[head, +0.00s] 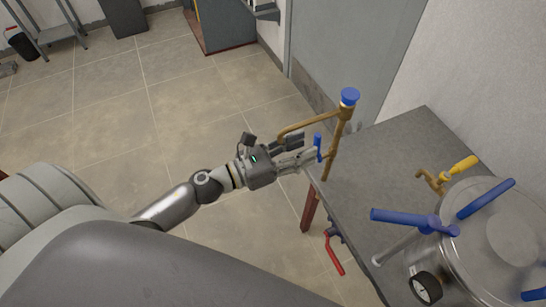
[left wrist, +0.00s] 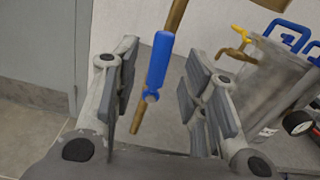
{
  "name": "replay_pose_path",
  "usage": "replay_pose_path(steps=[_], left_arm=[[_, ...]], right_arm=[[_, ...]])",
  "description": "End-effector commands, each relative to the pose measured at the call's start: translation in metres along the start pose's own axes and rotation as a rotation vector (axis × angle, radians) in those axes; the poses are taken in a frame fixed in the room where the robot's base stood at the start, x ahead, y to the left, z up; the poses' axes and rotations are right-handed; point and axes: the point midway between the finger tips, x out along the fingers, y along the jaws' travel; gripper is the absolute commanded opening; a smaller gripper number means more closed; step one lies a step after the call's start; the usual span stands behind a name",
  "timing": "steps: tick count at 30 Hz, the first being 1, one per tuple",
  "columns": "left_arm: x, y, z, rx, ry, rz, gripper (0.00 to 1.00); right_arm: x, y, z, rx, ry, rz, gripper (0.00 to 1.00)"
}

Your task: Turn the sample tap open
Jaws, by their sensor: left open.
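A small tap with a blue lever (head: 318,146) sits on an upright brass pipe (head: 335,140) with a blue cap on top, at the table's near-left edge. My left gripper (head: 302,152) is open and has come up to this lever from the left. In the left wrist view the blue lever (left wrist: 159,63) stands nearly upright between the two open fingers, with visible gaps on both sides. The gripper is not closed on it. Whether the fingers reach fully around the lever is hard to tell. My right gripper is not in view.
A grey table (head: 385,155) carries a steel vessel (head: 500,240) with blue handles and a gauge. A brass tap with a yellow handle (head: 464,163) is beside it. A red-handled valve (head: 334,255) hangs below the table edge.

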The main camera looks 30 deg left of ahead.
Motion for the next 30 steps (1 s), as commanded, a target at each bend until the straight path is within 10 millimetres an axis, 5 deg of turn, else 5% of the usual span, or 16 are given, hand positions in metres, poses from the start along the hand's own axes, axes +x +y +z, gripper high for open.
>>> replay_pose_path(steps=[13,26,30], left_arm=[[-0.064,0.0,-0.001,-0.002,0.002,0.002,0.4],[-0.075,0.0,0.0,0.001,0.0,0.0,0.4],[-0.075,0.003,-0.004,-0.022,0.003,0.01,0.4]], right_arm=[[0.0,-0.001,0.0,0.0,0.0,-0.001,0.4],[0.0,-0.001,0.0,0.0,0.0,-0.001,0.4],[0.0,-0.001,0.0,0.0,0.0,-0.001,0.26]])
